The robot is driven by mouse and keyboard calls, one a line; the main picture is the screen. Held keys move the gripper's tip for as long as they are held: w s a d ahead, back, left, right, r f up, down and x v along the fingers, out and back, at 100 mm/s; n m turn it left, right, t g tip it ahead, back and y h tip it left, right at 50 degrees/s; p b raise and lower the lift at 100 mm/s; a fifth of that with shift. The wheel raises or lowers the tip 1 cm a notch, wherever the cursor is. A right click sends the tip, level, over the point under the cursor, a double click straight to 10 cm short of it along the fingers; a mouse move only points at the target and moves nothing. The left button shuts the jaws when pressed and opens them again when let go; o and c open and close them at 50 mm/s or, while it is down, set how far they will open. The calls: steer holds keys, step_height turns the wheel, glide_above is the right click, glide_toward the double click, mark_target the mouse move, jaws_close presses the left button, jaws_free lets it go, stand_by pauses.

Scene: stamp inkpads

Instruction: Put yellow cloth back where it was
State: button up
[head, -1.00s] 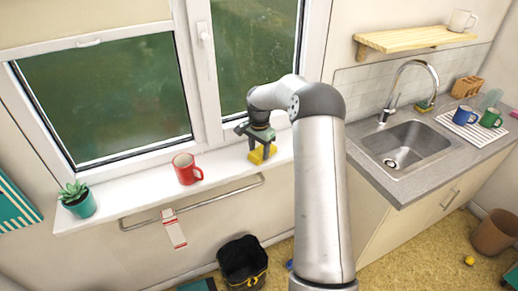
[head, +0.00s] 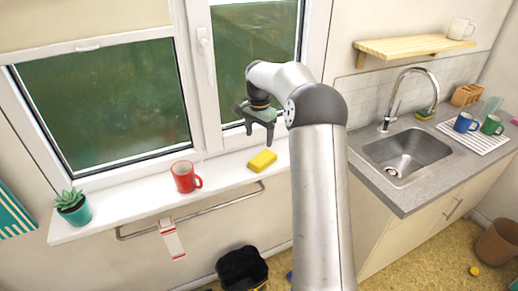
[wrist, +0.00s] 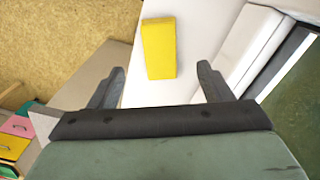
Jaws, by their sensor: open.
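A yellow block-like piece (head: 262,161), perhaps the folded yellow cloth, lies flat on the white windowsill, right of the red mug. It also shows in the wrist view (wrist: 158,48), just beyond the fingers. My gripper (head: 259,132) is above it, apart from it, with its fingers pointing down. In the wrist view my gripper (wrist: 160,82) has its two fingers spread wide with nothing between them.
A red mug (head: 183,178) and a potted plant (head: 73,207) stand on the windowsill (head: 130,207). A towel rail (head: 215,207) with a white-and-red cloth (head: 172,240) runs below. A black bin (head: 242,270) stands underneath. The sink (head: 408,155) is at right.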

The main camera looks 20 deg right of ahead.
steer(key=s+a+r+n+h, duration=0.1)
steer(key=s+a+r+n, duration=0.25)
steer(key=s+a, duration=0.4)
steer(key=s+a+r+n, duration=0.3)
steer(key=s+a+n, duration=0.15)
steer(key=s, duration=0.65)
steer(key=s+a+f+n, duration=0.2)
steer(key=s+f, duration=0.1)
steer(key=s, duration=0.7)
steer(key=s+a+f+n+t+y, duration=0.1)
steer(key=s+a+f+n, duration=0.2)
steer(key=s, duration=0.6)
steer(key=shift+s, duration=0.4)
steer(key=shift+r, duration=0.1)
